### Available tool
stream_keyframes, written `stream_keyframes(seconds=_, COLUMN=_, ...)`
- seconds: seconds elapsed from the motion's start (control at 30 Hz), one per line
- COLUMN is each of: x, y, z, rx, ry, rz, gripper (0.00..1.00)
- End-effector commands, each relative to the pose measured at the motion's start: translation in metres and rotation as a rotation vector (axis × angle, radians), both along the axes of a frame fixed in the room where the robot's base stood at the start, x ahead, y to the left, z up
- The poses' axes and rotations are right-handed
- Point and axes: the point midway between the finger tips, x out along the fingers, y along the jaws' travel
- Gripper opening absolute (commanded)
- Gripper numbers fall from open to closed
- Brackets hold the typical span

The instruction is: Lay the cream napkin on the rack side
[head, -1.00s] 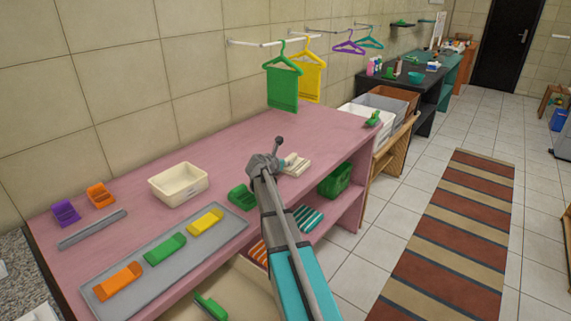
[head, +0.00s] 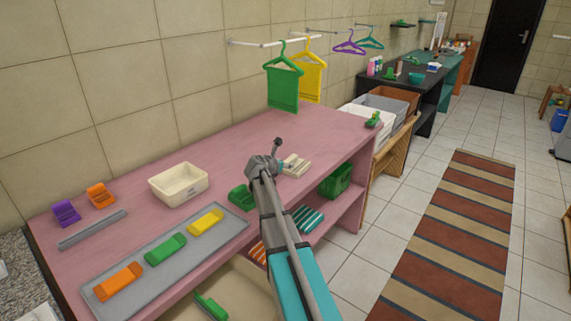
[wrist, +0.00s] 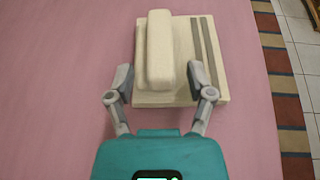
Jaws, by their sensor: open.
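The cream napkin (head: 298,165) lies folded on the pink table near its right edge. In the wrist view the cream napkin (wrist: 180,90) is a flat square with a thick raised fold along its middle and two grey-brown stripes on its right part. My gripper (wrist: 162,76) is open, with one finger on each side of the raised fold and above the flat part's near edge. It holds nothing. In the head view my gripper (head: 283,166) is just left of the napkin and partly hidden by my arm. I cannot tell which place is the rack side.
A cream bin (head: 178,184), a green holder (head: 241,198) and a grey tray (head: 165,262) with coloured pieces stand on the table. Green (head: 283,85) and yellow (head: 311,75) hangers hang from wall rods behind. The pink surface (head: 235,150) behind my gripper is clear.

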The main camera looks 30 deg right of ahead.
Motion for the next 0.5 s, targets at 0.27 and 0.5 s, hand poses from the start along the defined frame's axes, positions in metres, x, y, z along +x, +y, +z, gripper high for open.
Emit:
stream_keyframes(seconds=0.27, x=-0.021, y=0.029, z=0.02, rx=-0.001, ry=0.001, rz=-0.001, gripper=0.69)
stream_keyframes(seconds=0.5, x=-0.038, y=0.063, z=0.036, rx=0.001, ry=0.001, rz=0.0, gripper=0.69)
